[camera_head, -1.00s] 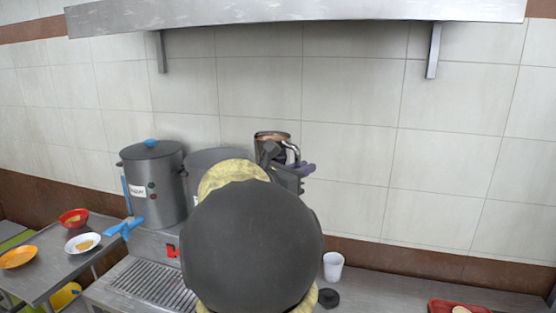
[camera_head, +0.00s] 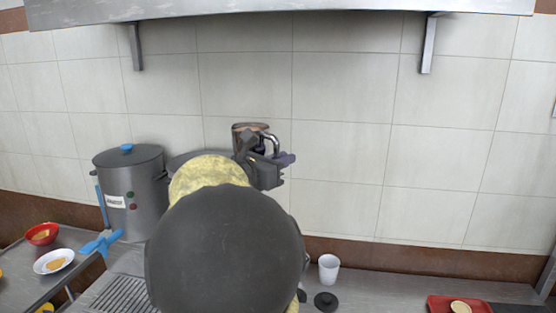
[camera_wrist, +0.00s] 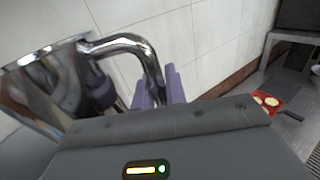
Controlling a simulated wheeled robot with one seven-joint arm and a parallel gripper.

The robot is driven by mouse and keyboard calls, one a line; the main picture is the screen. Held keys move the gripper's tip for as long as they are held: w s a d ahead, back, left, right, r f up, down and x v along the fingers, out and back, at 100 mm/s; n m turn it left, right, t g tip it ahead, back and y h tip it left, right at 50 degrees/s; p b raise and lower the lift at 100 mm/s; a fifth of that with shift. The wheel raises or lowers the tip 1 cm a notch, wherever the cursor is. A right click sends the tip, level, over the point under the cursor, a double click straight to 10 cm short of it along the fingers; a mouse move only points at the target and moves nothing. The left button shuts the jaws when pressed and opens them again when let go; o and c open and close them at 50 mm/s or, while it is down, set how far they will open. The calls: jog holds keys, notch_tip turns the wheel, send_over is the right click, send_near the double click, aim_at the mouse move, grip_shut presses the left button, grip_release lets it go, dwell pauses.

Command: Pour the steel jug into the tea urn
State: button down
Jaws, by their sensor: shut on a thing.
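The steel jug (camera_head: 243,130) is shiny, with a curved handle on its right. In the head view it is up against the wall tiles, above counter height. My gripper (camera_head: 280,159) is shut on its handle. In the wrist view the jug (camera_wrist: 40,85) is at the left, tilted in the picture, with the purple fingers (camera_wrist: 165,88) at its handle. Its contents are hidden. Left of the jug stands a grey urn (camera_head: 185,162), mostly hidden behind my arm. I cannot tell which is the tea urn.
A white cup (camera_head: 329,268) and a black round lid (camera_head: 326,301) are on the counter. A red tray (camera_head: 458,306) lies at right. A side table at left holds a red bowl (camera_head: 42,234) and white plate (camera_head: 54,262). A metal shelf (camera_head: 280,12) runs overhead.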

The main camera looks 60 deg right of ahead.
jog(key=shift+w+d+r+p, duration=0.15)
jog(key=shift+w+p, duration=0.4)
jog(key=shift+w, duration=0.85)
jog(key=shift+w+d+f+p, duration=0.15)
jog(key=shift+w+p, duration=0.35)
jog(key=shift+w, duration=0.9)
jog(key=shift+w+d+r+p, duration=0.1)
jog(key=shift+w+d+p, duration=0.3)
jog(key=shift+w, duration=1)
jog(key=shift+s+a+r+n+p, duration=0.2)
jog(key=shift+r+n+p, duration=0.15)
jog(key=shift+p, duration=0.55)
jog(key=shift+w+r+n+p, duration=0.15)
jog(key=shift+r+n+p, duration=0.45)
jog(key=shift+p, duration=0.65)
jog(key=shift+s+d+r+n+p, duration=0.1)
jog(key=shift+s+r+n+p, duration=0.25)
jog(key=shift+p, duration=0.3)
jog(key=shift+w+r+p, duration=0.15)
jog(key=shift+r+p, duration=0.1)
jog(key=shift+p, duration=0.2)
jog(key=shift+s+r+n+p, duration=0.25)
jog(key=shift+r+n+p, duration=0.1)
jog(key=shift+n+p, duration=0.2)
jog(key=shift+r+p, duration=0.15)
jog(key=shift+p, duration=0.35)
